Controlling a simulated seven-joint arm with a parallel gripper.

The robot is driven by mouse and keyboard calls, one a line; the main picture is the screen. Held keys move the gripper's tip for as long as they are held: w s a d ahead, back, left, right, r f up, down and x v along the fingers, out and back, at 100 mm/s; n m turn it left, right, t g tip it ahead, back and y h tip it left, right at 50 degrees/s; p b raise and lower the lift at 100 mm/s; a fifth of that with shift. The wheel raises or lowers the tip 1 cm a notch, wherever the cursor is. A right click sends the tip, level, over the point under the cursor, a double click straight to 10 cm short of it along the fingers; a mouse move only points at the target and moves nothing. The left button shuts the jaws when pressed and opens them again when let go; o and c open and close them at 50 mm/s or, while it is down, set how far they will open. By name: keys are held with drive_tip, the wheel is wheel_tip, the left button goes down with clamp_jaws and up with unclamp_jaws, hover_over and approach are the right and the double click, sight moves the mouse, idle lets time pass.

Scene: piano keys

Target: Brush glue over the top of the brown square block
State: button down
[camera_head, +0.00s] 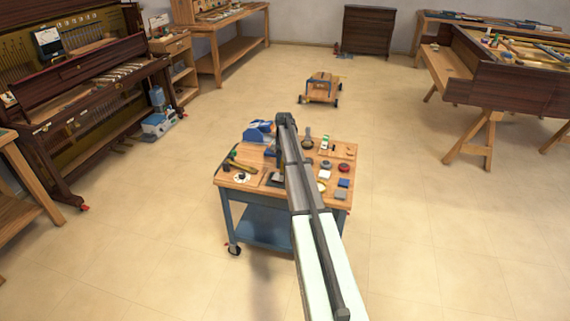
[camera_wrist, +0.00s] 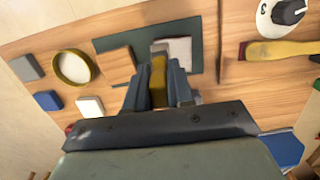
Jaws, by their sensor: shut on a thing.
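My gripper (camera_wrist: 158,90) is shut on a yellow-handled tool, seemingly a brush (camera_wrist: 158,78), whose greyish end points away from the wrist. The brown square block (camera_wrist: 115,65) lies on a dark green mat (camera_wrist: 208,40), just left of the tool's end. A pale grey square (camera_wrist: 178,52) lies on the mat to the right, partly behind the tool. I cannot tell whether the tip touches anything. A round yellow-rimmed dish with white contents (camera_wrist: 75,67), possibly glue, is left of the block. My arm hides the gripper and block in the head view.
The work surface is a wooden-topped blue cart (camera_head: 262,228). Grey (camera_wrist: 26,68), blue (camera_wrist: 47,100) and white (camera_wrist: 90,106) blocks lie at the left. A second yellow-handled tool (camera_wrist: 285,48) and a white dial (camera_wrist: 284,14) lie at the right. Open floor surrounds the cart.

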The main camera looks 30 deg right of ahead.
drive_tip(key=shift+w+a, duration=1.65)
drive_tip(key=shift+w, duration=0.2)
drive_tip(key=shift+s+d, duration=2.2)
drive_tip(key=shift+s, duration=0.4)
wheel_tip(320, 180, up, 8)
